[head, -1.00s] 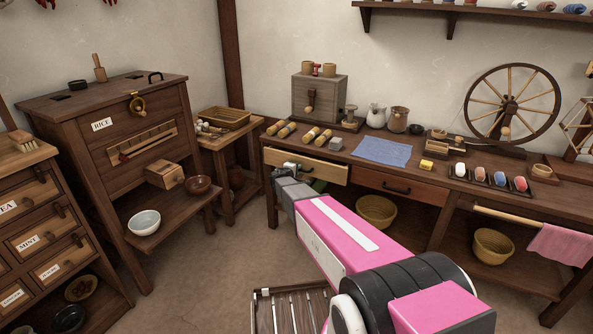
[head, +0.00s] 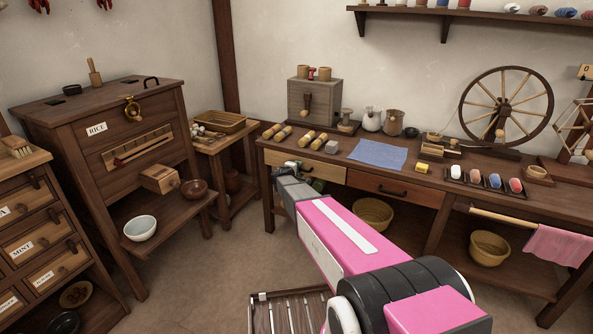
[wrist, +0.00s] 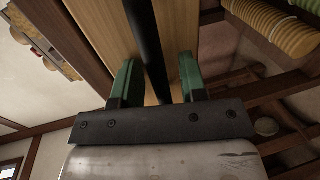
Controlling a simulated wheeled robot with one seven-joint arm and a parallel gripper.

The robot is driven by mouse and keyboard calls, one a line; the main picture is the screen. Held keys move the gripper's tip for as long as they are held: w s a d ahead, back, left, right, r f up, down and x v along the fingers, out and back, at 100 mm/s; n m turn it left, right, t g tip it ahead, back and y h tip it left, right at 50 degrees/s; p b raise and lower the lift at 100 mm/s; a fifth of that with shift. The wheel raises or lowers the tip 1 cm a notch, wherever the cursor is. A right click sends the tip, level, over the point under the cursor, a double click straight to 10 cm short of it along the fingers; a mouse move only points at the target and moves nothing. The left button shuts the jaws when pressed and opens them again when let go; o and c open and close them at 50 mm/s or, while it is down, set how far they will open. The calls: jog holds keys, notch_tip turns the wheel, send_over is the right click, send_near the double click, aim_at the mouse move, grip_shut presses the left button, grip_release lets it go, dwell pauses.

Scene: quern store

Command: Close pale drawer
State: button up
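The pale drawer (head: 328,172) is the left one under the front edge of the long workbench (head: 440,178). In the head view its front looks about flush with the bench, though my arm hides part of it. My gripper (head: 304,172) is at the drawer's front. In the wrist view the pale wooden front (wrist: 95,25) fills the middle. My gripper's two green fingers (wrist: 157,80) stand apart on either side of a dark bar handle (wrist: 151,45). Gaps show between the bar and both fingers, so the gripper is open around the handle.
A reddish drawer (head: 395,188) with a dark handle is just right of the pale one. Baskets (head: 373,214) sit on the bench's lower shelf. A small side table (head: 237,165) and the rice cabinet (head: 120,140) stand to the left. A slatted thing (head: 290,312) lies low in front.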

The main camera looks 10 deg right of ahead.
jog(key=v, duration=1)
jog(key=shift+s+a, duration=0.2)
jog(key=shift+s, duration=0.15)
jog(key=s+d+f+m+g+y, duration=0.1)
jog(key=s+d+m+g, duration=0.25)
jog(key=s, duration=0.45)
jog(key=s+d+f+m+g, duration=0.25)
jog(key=s+d+g, duration=0.2)
jog(key=s, duration=0.45)
jog(key=s+a+m+g+y, duration=0.3)
jog(key=s+y, duration=0.5)
jog(key=s, duration=0.8)
jog(key=shift+s+a+r+m+g, duration=0.15)
jog(key=shift+s+r+m+g, duration=0.2)
jog(key=shift+m+g, duration=0.5)
